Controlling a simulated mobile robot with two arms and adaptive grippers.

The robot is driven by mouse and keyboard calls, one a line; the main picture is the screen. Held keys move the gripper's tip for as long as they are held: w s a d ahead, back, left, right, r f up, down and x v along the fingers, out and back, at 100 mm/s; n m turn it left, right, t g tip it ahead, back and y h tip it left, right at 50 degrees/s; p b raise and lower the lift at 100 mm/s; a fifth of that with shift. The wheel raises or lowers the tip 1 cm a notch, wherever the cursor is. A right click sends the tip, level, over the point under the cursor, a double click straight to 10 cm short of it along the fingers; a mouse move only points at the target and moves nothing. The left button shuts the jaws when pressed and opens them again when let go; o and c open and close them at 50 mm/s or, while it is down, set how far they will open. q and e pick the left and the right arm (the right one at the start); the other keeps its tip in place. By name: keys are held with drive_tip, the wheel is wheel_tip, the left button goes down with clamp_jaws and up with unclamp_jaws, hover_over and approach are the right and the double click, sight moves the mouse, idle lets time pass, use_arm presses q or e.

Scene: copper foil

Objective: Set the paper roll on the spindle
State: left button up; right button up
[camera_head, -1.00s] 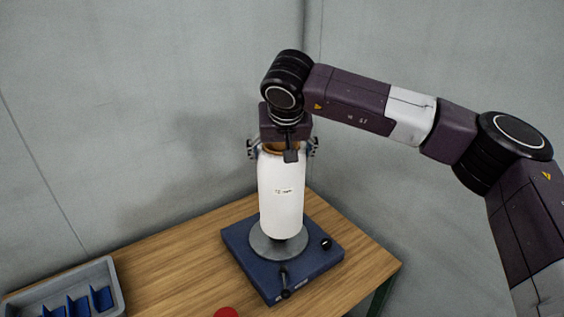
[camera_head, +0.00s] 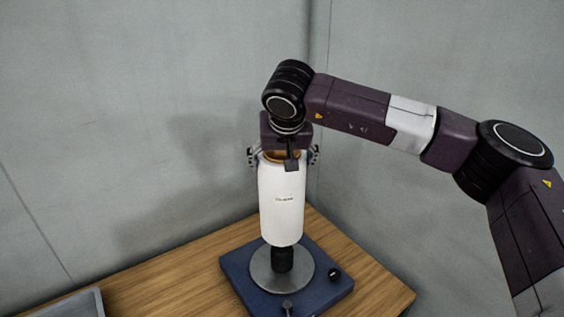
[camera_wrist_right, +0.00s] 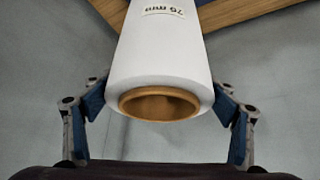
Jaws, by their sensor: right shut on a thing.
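The white paper roll (camera_head: 281,205) hangs upright, its brown core showing at the top end. My right gripper (camera_head: 283,155) is shut on its upper end from above, a finger on each side. Below the roll a black spindle (camera_head: 282,261) stands on a grey disc (camera_head: 262,272) on a blue base (camera_head: 240,284). Part of the spindle shows under the roll; whether its top is inside the core is hidden. My left gripper is out of view.
A grey tray (camera_head: 75,305) is cut off at lower left. Grey walls (camera_head: 110,120) close in behind.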

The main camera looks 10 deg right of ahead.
sight(282, 205)
drive_tip(key=shift+w+f+b, duration=0.15)
drive_tip(key=shift+f+b, duration=4.15)
drive_tip(key=shift+f, duration=2.2)
